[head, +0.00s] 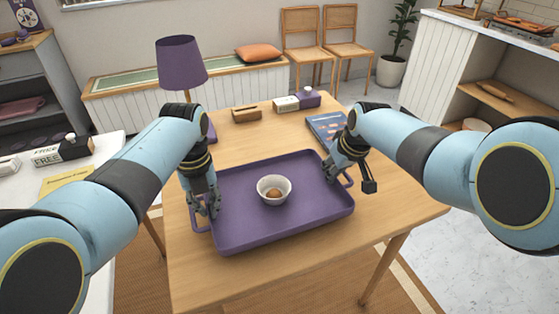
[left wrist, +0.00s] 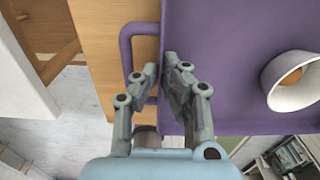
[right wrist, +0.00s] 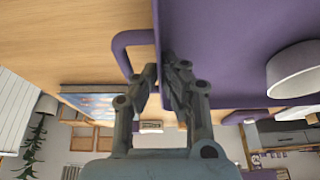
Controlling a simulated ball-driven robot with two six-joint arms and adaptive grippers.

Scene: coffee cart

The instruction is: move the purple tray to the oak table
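The purple tray (head: 240,238) is level over the oak table (head: 300,272), near its front. I cannot tell whether it touches the top. My right gripper (head: 334,176) is likewise at the right side, by the right handle (right wrist: 120,48). Both look closed on the tray wall.
A purple lamp (head: 181,62), a wooden box (head: 246,114), a white-and-purple holder (head: 287,103) and a blue book (head: 326,128) stand or lie behind the tray. A white table (head: 105,150) is at left. A white counter (head: 470,40) is at back right.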

